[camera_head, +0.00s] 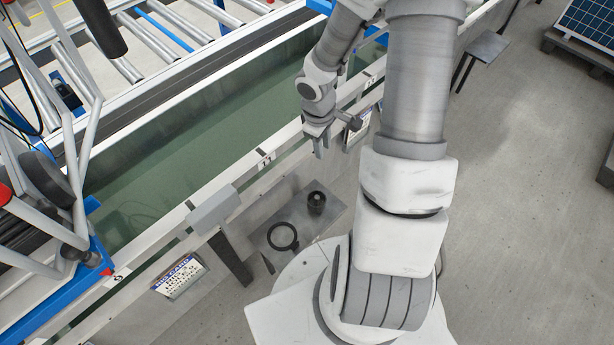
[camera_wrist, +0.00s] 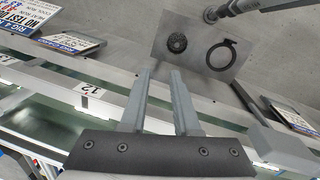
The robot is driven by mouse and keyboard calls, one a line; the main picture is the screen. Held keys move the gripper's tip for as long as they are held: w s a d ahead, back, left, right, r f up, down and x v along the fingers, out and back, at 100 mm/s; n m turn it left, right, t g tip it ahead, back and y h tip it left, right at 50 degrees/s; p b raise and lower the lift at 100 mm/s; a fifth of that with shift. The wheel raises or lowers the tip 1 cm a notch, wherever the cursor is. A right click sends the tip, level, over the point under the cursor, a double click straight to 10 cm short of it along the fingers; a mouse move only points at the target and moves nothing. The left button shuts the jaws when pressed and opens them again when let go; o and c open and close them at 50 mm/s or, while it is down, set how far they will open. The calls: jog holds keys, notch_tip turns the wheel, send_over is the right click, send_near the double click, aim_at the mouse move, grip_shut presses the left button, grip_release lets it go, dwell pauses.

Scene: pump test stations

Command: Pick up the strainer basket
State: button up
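The strainer basket appears to be the small dark round piece (camera_head: 316,202) on a grey metal shelf (camera_head: 336,222) beside the tank's long side. In the wrist view it is a dark ribbed disc seen from above (camera_wrist: 177,42), at top centre. My gripper (camera_head: 320,147) hangs over the tank's near rim, apart from the basket. In the wrist view my gripper (camera_wrist: 161,76) has two parallel fingers with a clear gap and nothing between them. The basket lies beyond the fingertips, slightly right of the gap.
A dark ring with a small tab (camera_head: 282,237) lies on the same shelf beside the basket; it also shows in the wrist view (camera_wrist: 221,55). A grey box on a post (camera_head: 214,209) stands near the shelf. Signs (camera_head: 180,274) hang along the tank side.

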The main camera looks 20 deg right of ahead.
jog(key=y+b, duration=0.2)
send_over(317, 197)
notch_tip(317, 197, down, 9)
jog(key=shift+n, duration=0.4)
notch_tip(317, 197, down, 10)
jog(key=b, duration=0.5)
jog(key=shift+f+b, duration=1.45)
jog(key=shift+f, duration=1.7)
grip_shut()
jog(key=shift+r, duration=0.15)
